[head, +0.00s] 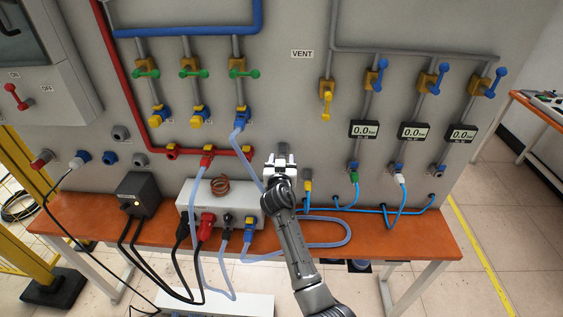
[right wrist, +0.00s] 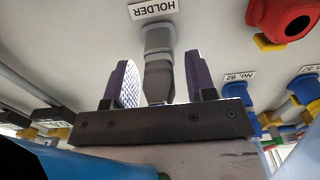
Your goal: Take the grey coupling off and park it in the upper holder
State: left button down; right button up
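In the right wrist view, a grey coupling (right wrist: 158,80) sits on a round grey wall fitting (right wrist: 158,38) beside an upside-down HOLDER label (right wrist: 153,9). My right gripper (head: 282,158) is at the wall panel in the head view, where it hides most of this spot. In the right wrist view its two fingers stand apart, one on each side of the coupling, with a visible gap at least on the right. It is open around the coupling. Which holder is the upper one I cannot tell. My left gripper is not in view.
A red pipe fitting (head: 248,151) is close left of my right gripper. A VENT label (head: 302,54) is above it. Clear hoses (head: 330,244), blue tubes and black cables cross the orange bench (head: 420,236) below. Grey ports (head: 120,132) are on the panel's left.

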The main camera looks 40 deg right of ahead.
jog(key=shift+o, duration=0.4)
jog(key=shift+s+a, duration=0.1)
jog(key=shift+a, duration=0.05)
jog(key=s+a+f+n+g+y, duration=0.2)
jog(key=s+a+n+y, duration=0.3)
jog(key=s+a, duration=0.5)
jog(key=s+a+f+n+g+y, duration=0.25)
jog(key=s+a+y, duration=0.35)
jog(key=s+a, duration=0.5)
jog(key=s+f+n+g, duration=0.1)
jog(key=s+f+g, duration=0.1)
jog(key=s+f, duration=0.5)
jog(key=s+f+n+g+y, duration=0.15)
jog(key=s+f, duration=0.25)
jog(key=s, duration=0.6)
jog(key=s+f+g, duration=0.2)
jog(key=s+f, duration=0.3)
jog(key=s, duration=0.4)
notch_tip(320, 180, up, 30)
jog(key=p, duration=3)
jog(key=shift+w+r, duration=0.2)
jog(key=shift+w, duration=0.2)
